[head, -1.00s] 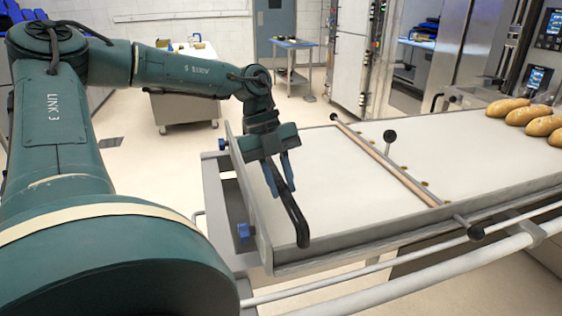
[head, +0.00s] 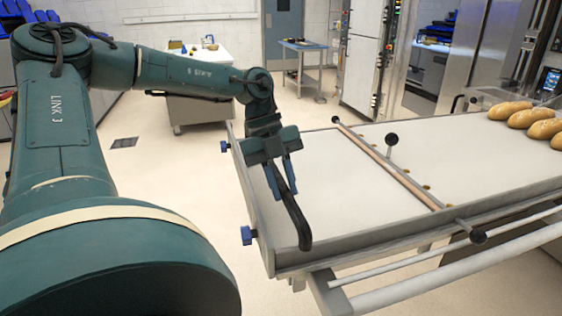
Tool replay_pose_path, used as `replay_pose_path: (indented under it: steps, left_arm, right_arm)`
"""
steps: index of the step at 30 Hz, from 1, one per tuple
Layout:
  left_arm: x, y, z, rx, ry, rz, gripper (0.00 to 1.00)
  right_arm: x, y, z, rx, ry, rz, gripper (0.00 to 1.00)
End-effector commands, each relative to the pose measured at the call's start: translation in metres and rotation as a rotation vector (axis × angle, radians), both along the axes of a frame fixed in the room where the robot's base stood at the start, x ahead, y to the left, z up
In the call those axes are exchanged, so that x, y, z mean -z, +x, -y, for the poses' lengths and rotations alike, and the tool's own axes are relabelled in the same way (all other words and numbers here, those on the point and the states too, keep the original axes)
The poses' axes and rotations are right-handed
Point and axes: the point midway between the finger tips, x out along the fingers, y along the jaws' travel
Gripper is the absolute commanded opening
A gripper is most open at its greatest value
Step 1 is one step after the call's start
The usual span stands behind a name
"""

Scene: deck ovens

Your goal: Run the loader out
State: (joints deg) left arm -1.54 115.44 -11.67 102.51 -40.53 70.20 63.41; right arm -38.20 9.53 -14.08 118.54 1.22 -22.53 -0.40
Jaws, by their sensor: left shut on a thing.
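The loader (head: 330,186) is a long, pale flat bed with a grey metal rim, running from the centre toward the right edge. My left gripper (head: 281,180) is shut on the black bent handle (head: 294,219) at the loader's near left end. Golden loaves (head: 509,111) lie on the bed at the far right, cut off by the frame. A wooden-coloured crossbar (head: 390,170) with black knobs spans the bed. My right gripper is not in view.
Metal rails (head: 375,300) of a stand show below the loader at lower right. Steel oven fronts (head: 485,45) stand at the back right. A blue-topped table (head: 302,46) and a grey cabinet (head: 197,95) stand behind.

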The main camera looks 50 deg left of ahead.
Motion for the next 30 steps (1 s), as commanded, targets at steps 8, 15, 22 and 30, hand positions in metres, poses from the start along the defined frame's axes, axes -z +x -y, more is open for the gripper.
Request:
replay_pose_path:
  steps: [8, 15, 22, 30]
  left_arm:
    - [-0.0001, -0.0017, -0.0018, 0.002, 0.006, -0.008, 0.0]
    - [0.0002, -0.002, -0.0019, 0.002, 0.007, -0.01, 0.29]
    - [0.0001, -0.0014, -0.0011, 0.002, 0.004, -0.007, 0.43]
    - [-0.0043, -0.0007, -0.0029, 0.001, 0.003, -0.004, 0.43]
  right_arm:
    - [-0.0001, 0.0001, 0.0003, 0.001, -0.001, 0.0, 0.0]
    - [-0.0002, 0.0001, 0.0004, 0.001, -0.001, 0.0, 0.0]
    - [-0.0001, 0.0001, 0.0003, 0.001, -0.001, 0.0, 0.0]
    - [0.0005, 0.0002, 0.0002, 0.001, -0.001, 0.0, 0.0]
